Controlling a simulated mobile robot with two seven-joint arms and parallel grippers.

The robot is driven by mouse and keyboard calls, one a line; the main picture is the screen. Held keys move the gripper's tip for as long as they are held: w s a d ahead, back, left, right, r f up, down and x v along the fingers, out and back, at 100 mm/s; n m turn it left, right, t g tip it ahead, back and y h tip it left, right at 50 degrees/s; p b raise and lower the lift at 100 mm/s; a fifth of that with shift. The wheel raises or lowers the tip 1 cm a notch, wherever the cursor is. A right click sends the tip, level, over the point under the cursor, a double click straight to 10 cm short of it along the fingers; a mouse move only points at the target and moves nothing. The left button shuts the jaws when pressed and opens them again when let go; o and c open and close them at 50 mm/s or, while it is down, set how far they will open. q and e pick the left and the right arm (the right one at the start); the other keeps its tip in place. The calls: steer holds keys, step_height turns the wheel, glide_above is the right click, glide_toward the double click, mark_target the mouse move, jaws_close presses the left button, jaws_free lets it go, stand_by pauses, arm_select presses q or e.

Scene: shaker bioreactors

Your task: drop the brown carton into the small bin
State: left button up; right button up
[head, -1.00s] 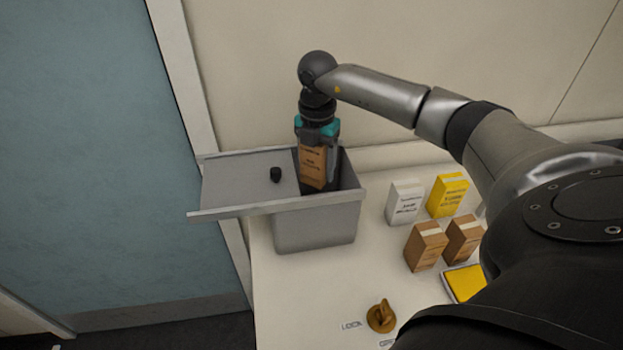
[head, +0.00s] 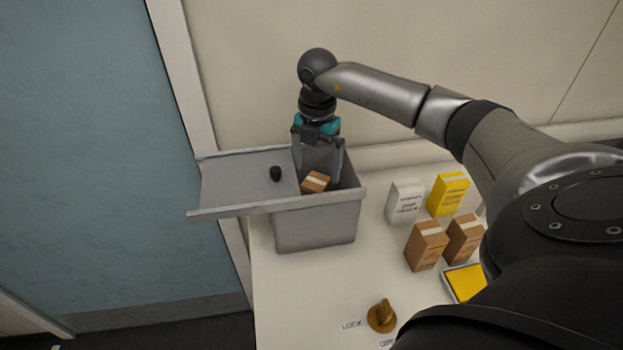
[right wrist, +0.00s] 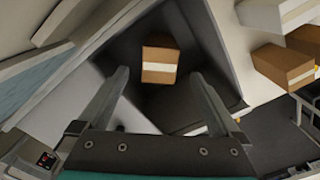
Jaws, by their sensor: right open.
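The small grey bin (head: 316,226) stands on the white table, with its lid (head: 240,183) slid to the left and its mouth partly open. A brown carton (head: 315,182) with a pale strip is inside the bin, below my right gripper. My right gripper (head: 318,168) points down over the bin's mouth, its fingers apart and empty. In the right wrist view the carton (right wrist: 159,63) lies in the dark bin beyond the open fingers (right wrist: 160,92), apart from them. My left gripper is not in view.
Two more brown cartons (head: 426,246) stand on the table (head: 290,290) at the right, near a white carton (head: 404,201) and a yellow carton (head: 448,194). A yellow-topped tray (head: 466,283) and a brown knob (head: 381,316) are in front. A wall is close behind.

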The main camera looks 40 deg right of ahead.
step_height(320, 180, up, 15)
stand_by(0.3)
steer(key=shift+f, duration=0.1)
stand_by(0.4)
